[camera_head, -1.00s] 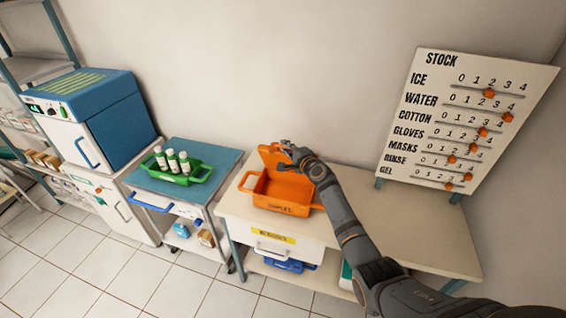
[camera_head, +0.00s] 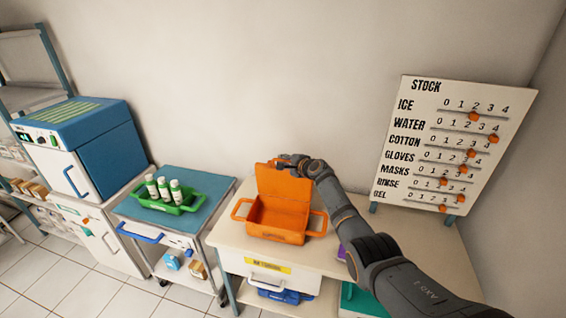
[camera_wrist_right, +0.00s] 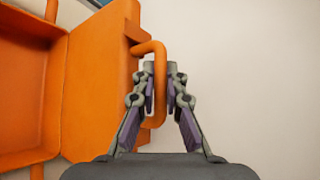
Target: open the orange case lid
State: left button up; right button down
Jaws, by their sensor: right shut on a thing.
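The orange case (camera_head: 277,235) sits on the beige counter with its lid (camera_head: 284,187) standing raised at the back and its inside showing. My right gripper (camera_head: 283,162) is at the lid's top edge. In the right wrist view its fingers (camera_wrist_right: 161,75) are shut on the orange lid handle (camera_wrist_right: 160,105), with the bar between them. The lid panel (camera_wrist_right: 95,85) and part of the open case (camera_wrist_right: 25,90) show to the left there. My left gripper is not in view.
The beige counter (camera_head: 400,245) has free room right of the case. A blue-topped cart (camera_head: 215,180) with a green tray (camera_head: 197,205) of several bottles stands to the left. The stock board (camera_head: 450,145) stands at the back right. The wall is close behind.

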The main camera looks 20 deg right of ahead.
jog(key=c, duration=1.4)
grip_release()
jog(key=shift+s+d, duration=0.1)
jog(key=shift+s, duration=0.05)
jog(key=v, duration=1.2)
jog(key=shift+r, duration=0.1)
